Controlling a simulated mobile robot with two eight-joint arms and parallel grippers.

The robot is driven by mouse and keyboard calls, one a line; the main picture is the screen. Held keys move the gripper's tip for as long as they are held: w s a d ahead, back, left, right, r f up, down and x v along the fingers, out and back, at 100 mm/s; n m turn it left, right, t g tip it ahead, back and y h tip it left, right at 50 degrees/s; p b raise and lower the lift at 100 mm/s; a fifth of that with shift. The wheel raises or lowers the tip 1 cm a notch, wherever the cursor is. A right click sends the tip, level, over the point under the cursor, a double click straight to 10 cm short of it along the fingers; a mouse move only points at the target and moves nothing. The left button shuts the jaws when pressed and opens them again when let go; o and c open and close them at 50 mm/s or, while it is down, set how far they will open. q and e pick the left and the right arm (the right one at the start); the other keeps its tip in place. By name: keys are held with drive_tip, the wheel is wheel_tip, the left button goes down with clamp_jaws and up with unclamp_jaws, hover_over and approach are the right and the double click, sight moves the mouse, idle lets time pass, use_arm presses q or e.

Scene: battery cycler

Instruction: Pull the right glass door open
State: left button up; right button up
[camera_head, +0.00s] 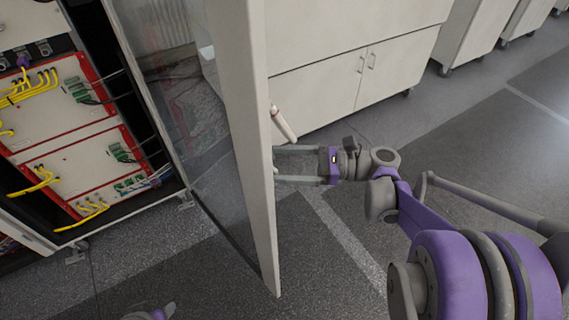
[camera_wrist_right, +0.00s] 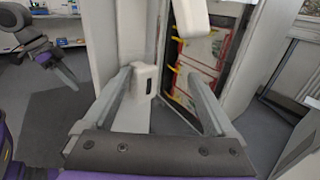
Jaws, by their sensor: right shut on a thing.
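The right glass door (camera_head: 258,150) stands swung out from the cabinet, seen nearly edge-on in the head view. Its pale frame also shows in the right wrist view (camera_wrist_right: 131,40). A pale handle (camera_head: 283,123) sticks out from the door's outer face; its block shows in the right wrist view (camera_wrist_right: 146,82). My right gripper (camera_head: 278,165) is at the door's outer face, just below the handle's free end, and is shut on the handle; the exact contact is partly hidden.
The open cabinet (camera_head: 65,130) at the left holds red-edged white modules with yellow cables. White cupboards (camera_head: 330,80) stand behind the door. Grey floor (camera_head: 330,270) is clear below and to the right of the door.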

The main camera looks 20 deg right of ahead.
drive_tip(key=shift+w+d, duration=0.2)
idle(0.3)
drive_tip(key=v, duration=1)
drive_tip(key=shift+s+d+b, duration=0.25)
drive_tip(key=shift+s+b, duration=0.1)
drive_tip(key=shift+s, duration=0.05)
